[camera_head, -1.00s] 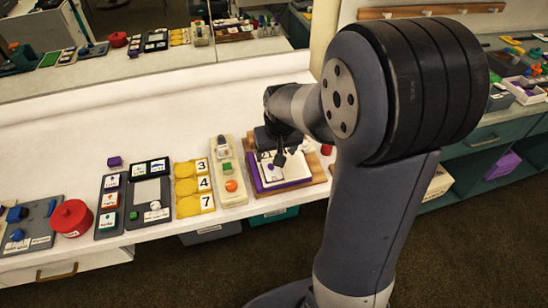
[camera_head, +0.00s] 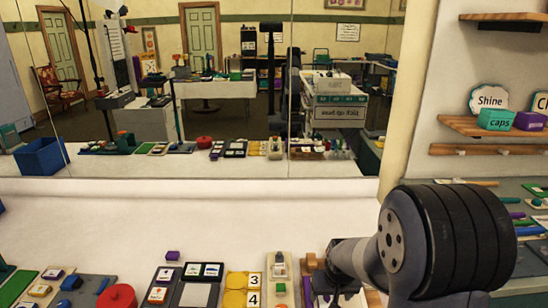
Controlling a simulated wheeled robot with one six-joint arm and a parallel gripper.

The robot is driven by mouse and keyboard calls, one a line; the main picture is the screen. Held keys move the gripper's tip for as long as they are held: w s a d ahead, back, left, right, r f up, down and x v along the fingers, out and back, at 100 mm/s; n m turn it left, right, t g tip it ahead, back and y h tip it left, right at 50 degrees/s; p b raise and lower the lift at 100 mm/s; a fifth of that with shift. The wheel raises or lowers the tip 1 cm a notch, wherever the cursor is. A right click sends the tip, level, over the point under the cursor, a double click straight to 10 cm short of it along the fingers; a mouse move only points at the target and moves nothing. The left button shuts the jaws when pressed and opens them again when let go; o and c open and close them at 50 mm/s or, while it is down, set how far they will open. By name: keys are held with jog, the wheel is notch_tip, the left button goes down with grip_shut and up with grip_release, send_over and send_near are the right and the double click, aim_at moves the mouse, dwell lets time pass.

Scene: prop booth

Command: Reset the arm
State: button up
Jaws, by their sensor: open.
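My arm stands at the lower right, its big ribbed joint above the counter's right part. It reaches left to a dark wrist. My gripper (camera_head: 340,296) hangs below the wrist at the bottom edge of the view, over the board at the counter's right end. It is open. Its fingertips are small and partly cut off, and I see nothing held between them.
The white counter (camera_head: 150,215) is bare along its back. A red round container (camera_head: 117,297), a purple block (camera_head: 172,255), yellow number tiles (camera_head: 243,281) and a beige panel (camera_head: 280,268) line its front. A mirror (camera_head: 220,120) stands behind; wooden shelves (camera_head: 495,128) are at right.

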aim_at(328, 304)
jog(key=shift+x, duration=1.6)
jog(key=shift+r, duration=0.15)
